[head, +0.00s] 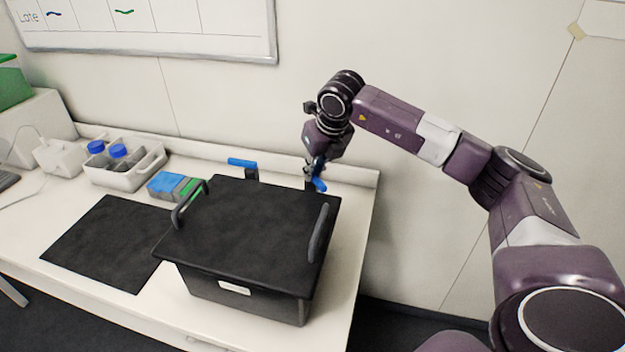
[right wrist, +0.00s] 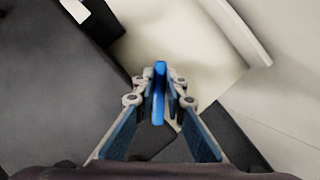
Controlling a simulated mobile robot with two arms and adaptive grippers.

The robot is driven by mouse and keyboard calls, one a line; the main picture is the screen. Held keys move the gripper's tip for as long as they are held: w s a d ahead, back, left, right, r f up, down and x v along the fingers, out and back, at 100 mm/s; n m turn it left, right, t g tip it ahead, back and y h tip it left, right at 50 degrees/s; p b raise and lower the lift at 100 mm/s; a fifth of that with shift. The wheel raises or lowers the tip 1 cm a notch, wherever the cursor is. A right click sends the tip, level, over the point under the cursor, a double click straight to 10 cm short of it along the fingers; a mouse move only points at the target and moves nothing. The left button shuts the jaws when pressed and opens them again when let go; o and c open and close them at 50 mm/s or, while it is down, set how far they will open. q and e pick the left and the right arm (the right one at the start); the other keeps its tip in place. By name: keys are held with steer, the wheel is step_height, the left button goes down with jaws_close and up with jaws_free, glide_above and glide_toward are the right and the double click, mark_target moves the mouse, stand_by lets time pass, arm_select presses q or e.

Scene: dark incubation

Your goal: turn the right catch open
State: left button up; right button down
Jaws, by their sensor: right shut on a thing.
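A black box with a flat dark lid (head: 250,228) stands on the white bench. The right catch (head: 319,185) is a blue lever at the back right corner of the box. My right gripper (head: 315,173) comes down on it from above and is shut on it. In the right wrist view the blue catch (right wrist: 159,92) stands as a narrow bar between the two fingertips (right wrist: 159,80). The left catch (head: 242,163), also blue, lies crosswise on its post behind the lid's back edge. My left gripper is in neither view.
Two upright handles, left (head: 187,204) and right (head: 318,232), rise from the lid. A black mat (head: 105,243) lies left of the box. The wall is close behind the gripper.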

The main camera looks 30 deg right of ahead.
steer(key=shift+d+n+y+b, duration=0.2)
steer(key=shift+n+y+b, duration=0.2)
steer(key=shift+n, duration=0.5)
steer(key=shift+w+n+y, duration=0.1)
steer(key=shift+n+y, duration=0.3)
steer(key=shift+n, duration=0.6)
steer(key=n, duration=0.1)
steer(key=n+y, duration=0.1)
steer(key=n, duration=0.1)
steer(key=n+g, duration=0.1)
steer(key=shift+w+d+r+n+y, duration=0.1)
steer(key=shift+d+n+y, duration=0.2)
steer(key=shift+n, duration=0.1)
steer(key=c, duration=2)
jaws_free()
steer(key=shift+o, duration=0.2)
steer(key=v, duration=1.2)
steer(key=shift+w, duration=0.1)
